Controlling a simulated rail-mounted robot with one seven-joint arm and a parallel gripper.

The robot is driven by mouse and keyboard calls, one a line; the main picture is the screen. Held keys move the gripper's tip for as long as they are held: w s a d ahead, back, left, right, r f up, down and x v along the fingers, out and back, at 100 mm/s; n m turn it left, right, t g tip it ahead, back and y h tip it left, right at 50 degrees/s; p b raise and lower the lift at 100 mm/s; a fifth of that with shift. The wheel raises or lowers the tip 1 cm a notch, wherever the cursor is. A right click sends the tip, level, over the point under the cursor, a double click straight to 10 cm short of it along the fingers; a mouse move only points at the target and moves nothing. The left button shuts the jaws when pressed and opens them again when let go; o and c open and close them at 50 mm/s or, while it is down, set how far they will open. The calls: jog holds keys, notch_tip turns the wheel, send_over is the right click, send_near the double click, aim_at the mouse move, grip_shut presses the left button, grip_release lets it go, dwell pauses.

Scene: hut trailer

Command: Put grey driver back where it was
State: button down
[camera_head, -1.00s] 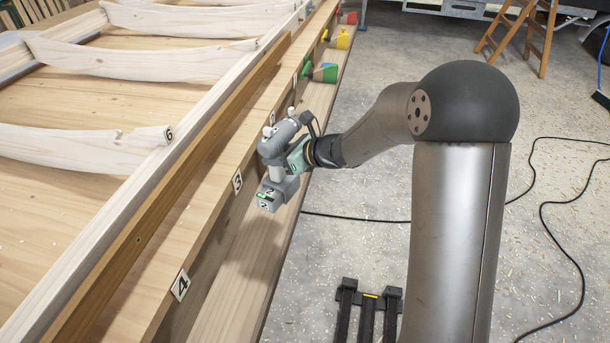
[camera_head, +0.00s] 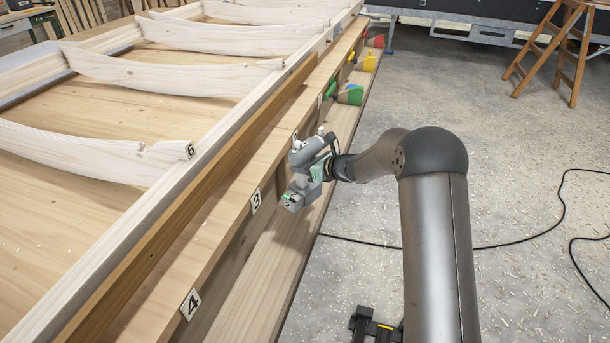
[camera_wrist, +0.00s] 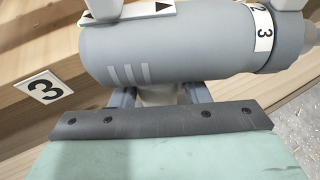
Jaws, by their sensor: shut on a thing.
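The grey driver (camera_head: 303,152) is a grey cordless tool with a white label on its battery foot. My gripper (camera_head: 315,172) is shut on it and holds it by the handle, above the lower wooden ledge (camera_head: 262,275) along the bench side. In the wrist view the driver's grey body (camera_wrist: 165,50) fills the top, with a ring marked 3 at its right end. My gripper (camera_wrist: 160,98) shows below it, and its fingertips are mostly hidden behind the driver. A tag marked 3 (camera_head: 256,201) is on the bench side, just left of the driver; it also shows in the wrist view (camera_wrist: 43,88).
A green driver (camera_head: 349,95), a yellow one (camera_head: 366,62) and a red one (camera_head: 375,41) sit farther along the ledge. A tag marked 4 (camera_head: 190,304) is nearer. The ledge between tags 3 and 4 is bare. A wooden ladder (camera_head: 550,50) stands far right.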

jog(key=shift+w+a+f, duration=0.15)
jog(key=shift+w+f, duration=0.6)
jog(key=shift+f, duration=0.1)
jog(key=shift+f+b, duration=0.3)
jog(key=shift+f, duration=0.95)
jog(key=shift+f, duration=0.2)
jog(key=c, duration=0.8)
grip_release()
jog(key=shift+s+f, duration=0.1)
jog(key=shift+f, duration=0.05)
